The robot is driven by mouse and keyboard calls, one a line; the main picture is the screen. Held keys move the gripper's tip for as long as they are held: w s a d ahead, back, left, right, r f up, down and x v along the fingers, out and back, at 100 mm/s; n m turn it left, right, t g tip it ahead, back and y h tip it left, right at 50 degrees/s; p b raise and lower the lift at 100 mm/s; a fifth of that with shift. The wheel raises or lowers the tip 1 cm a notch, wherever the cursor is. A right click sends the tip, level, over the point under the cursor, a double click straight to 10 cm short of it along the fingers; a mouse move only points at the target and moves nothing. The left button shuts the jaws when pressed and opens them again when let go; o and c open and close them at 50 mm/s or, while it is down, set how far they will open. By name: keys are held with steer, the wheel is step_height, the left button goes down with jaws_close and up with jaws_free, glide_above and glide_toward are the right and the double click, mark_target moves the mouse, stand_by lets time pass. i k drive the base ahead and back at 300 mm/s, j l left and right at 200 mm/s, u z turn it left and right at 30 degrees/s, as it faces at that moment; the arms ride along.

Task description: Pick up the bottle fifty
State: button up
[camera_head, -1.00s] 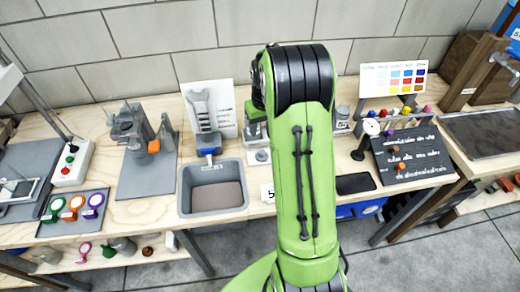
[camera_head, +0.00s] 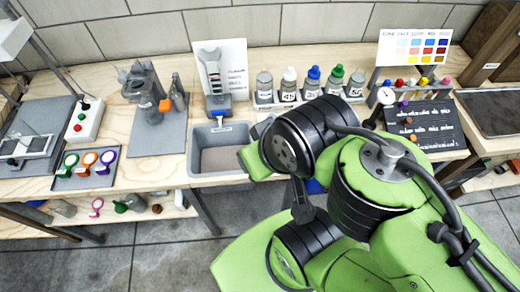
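Several small bottles stand upright in a row in a rack on the wooden bench. From left, they are a grey-topped bottle (camera_head: 264,88), a white-topped bottle (camera_head: 288,86), a blue-capped bottle (camera_head: 312,84), a green-capped bottle (camera_head: 335,82) and another grey-topped bottle (camera_head: 355,85). Their white labels are too small to read surely, so I cannot tell which is bottle fifty. My green and black arm is bent in front of the bench, below and right of the row. My gripper does not show.
A grey sink (camera_head: 217,163) is sunk into the bench, left of my arm. A wrench poster (camera_head: 222,72) stands behind it. A dark board (camera_head: 422,122) and a colour chart (camera_head: 412,52) are to the right. A clamp stand (camera_head: 150,95) is left.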

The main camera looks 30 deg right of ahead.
mark_target(356, 80)
steer(key=z, duration=1.8)
steer(key=l+u, duration=0.25)
steer(key=u, duration=0.2)
steer(key=l+u, duration=0.3)
steer(key=u, duration=0.2)
steer(key=l+u, duration=0.25)
steer(key=u, duration=0.2)
steer(key=k+l+u, duration=0.15)
steer(key=u, duration=0.3)
steer(key=l+u, duration=0.25)
steer(key=u, duration=0.15)
steer(key=l+u, duration=0.55)
steer(key=u, duration=0.25)
